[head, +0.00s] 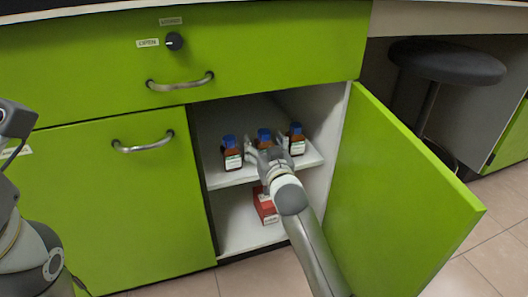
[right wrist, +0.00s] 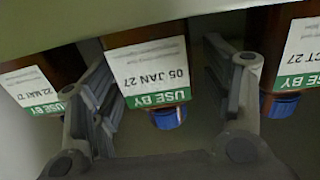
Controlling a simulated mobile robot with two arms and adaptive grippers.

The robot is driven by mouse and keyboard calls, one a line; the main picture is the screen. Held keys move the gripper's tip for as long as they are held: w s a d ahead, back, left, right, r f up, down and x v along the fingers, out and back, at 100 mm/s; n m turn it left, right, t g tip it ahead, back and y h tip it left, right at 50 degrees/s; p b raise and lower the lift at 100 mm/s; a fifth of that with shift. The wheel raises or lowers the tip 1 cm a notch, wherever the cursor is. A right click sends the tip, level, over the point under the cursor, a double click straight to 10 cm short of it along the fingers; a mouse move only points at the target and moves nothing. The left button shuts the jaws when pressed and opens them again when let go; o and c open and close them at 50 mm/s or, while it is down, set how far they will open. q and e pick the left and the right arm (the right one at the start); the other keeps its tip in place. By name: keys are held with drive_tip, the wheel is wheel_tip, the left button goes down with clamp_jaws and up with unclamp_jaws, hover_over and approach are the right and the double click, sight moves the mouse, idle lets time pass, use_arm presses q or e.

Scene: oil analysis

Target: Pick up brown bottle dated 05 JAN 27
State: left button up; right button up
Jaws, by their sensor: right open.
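Three brown bottles with blue caps stand on the cupboard's upper shelf. In the right wrist view, which is upside down, the middle bottle (right wrist: 150,72) has a white and green label reading USE BY 05 JAN 27. It is the middle bottle in the head view too (head: 264,134). My right gripper (head: 266,150) is at the shelf in front of it. Its open fingers (right wrist: 160,68) stand on either side of the bottle, with gaps visible. My left arm shows at the left edge of the head view, but its gripper fingers are not in view.
The neighbouring bottles (head: 232,153) (head: 296,138) stand close on both sides. A red box (head: 265,206) is on the lower shelf. The open green door (head: 398,200) stands right of my right arm. A drawer (head: 260,50) is above.

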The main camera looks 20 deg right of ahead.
drive_tip(key=c, duration=1.2)
drive_tip(key=shift+r, duration=0.1)
